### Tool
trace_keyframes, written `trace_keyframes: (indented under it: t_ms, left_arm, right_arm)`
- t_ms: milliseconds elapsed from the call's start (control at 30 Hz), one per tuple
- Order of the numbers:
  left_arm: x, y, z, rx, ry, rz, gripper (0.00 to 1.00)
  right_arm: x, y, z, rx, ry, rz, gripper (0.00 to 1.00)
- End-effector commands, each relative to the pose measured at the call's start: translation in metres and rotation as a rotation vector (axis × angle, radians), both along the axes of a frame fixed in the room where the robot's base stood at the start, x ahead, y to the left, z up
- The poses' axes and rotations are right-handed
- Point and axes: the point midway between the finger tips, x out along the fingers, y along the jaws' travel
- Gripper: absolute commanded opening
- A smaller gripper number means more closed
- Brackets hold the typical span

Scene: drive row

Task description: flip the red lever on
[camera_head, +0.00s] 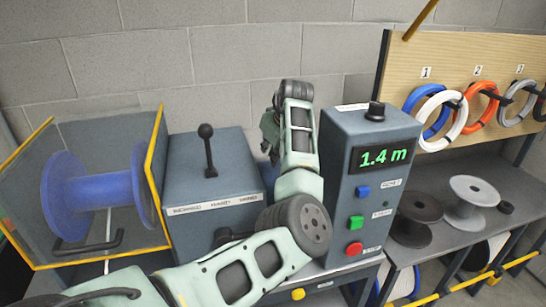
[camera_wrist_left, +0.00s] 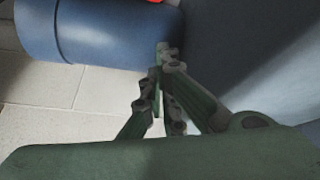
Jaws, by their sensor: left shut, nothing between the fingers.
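My left arm reaches across the middle of the head view. My left gripper (camera_head: 268,140) is partly hidden by its own wrist, between the grey lever box and the display box. In the left wrist view the gripper's fingers (camera_wrist_left: 161,52) are shut and empty, their tips close to a blue cylinder (camera_wrist_left: 105,25); I cannot tell whether they touch it. A small red piece (camera_wrist_left: 152,1) shows at the top edge there, cut off; I cannot tell whether it is the red lever. No red lever is recognisable in the head view. My right gripper is not in view.
The grey box (camera_head: 212,170) carries a black knobbed lever (camera_head: 207,148). A blue spool (camera_head: 95,190) sits in a yellow-edged guard at left. The display box (camera_head: 370,185) reads 1.4 m and has a red button (camera_head: 354,249). Reels stand on the right bench (camera_head: 470,235).

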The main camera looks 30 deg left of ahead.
Motion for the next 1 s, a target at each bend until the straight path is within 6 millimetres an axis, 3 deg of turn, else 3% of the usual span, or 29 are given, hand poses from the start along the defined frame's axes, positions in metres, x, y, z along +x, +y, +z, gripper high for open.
trace_keyframes:
  t_ms: [400, 700, 1000]
  left_arm:
    - [0.016, 0.034, -0.069, -0.001, 0.003, 0.0, 0.0]
    - [0.005, 0.0, -0.073, -0.001, 0.0, -0.002, 0.0]
    - [0.002, -0.004, -0.076, 0.0, 0.001, 0.0, 0.0]
  right_arm:
    - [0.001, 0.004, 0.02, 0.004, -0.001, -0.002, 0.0]
    - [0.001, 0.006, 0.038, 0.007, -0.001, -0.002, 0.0]
    - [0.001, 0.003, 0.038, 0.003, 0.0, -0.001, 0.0]
